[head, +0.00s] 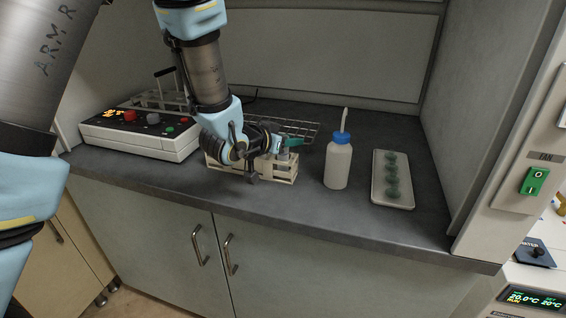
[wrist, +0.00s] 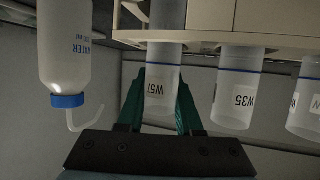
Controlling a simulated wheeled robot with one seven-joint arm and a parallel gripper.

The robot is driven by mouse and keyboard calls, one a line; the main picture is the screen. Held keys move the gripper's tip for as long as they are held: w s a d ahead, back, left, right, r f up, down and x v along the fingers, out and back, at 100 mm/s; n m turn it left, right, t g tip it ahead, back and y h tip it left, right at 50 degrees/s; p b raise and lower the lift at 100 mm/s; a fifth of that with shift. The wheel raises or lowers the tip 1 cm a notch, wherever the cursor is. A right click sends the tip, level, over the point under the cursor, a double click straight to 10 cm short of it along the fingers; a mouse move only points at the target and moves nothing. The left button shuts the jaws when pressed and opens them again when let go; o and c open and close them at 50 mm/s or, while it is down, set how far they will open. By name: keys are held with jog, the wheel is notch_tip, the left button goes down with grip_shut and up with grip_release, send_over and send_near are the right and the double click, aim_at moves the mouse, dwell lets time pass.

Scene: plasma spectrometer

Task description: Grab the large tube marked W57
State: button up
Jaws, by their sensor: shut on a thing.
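The large tube marked W57 (wrist: 161,95) stands upside down in the wrist view, with its label facing the camera. It sits between the two teal fingers of my gripper (wrist: 160,100), which are shut on it. Its other end is still at the pale rack (wrist: 270,42); I cannot tell how deep it sits in it. In the head view my gripper (head: 291,142) is at the right end of the rack (head: 284,170), and the arm hides much of the rack. A tube marked W35 (wrist: 236,98) is beside W57, apart from the fingers.
A white wash bottle with a blue cap (head: 338,165) stands just right of the rack. A tray (head: 393,203) with several green round items is farther right. A control box (head: 140,138) is at left, and a wire rack (head: 300,127) lies behind. The counter's front strip is clear.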

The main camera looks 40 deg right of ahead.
grip_shut()
jog(key=shift+r, duration=0.1)
dwell(1.0)
